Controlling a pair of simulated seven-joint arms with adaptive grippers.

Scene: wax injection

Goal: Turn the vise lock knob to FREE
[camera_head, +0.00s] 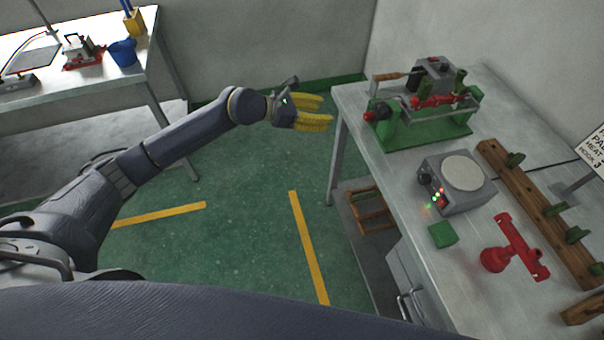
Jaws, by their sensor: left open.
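A green bench machine (420,128) stands at the far end of the right workbench. It has a red clamp-like part (432,101), a wooden-handled lever and a dark box with a red top on it. A round red knob (369,116) sticks out at its left end. I cannot tell for sure that this is the vise lock knob, and no FREE marking is readable. My left gripper (328,110), with yellow fingers, is open and empty. It is left of the bench edge, apart from the red knob. My right gripper is not in view.
On the right workbench (400,185) are a grey hotplate-like unit (461,180) with lit lights, a green block (442,235), a red stand (515,248) and a wooden rack (530,200). Another table (110,75) stands at far left. The green floor between is clear.

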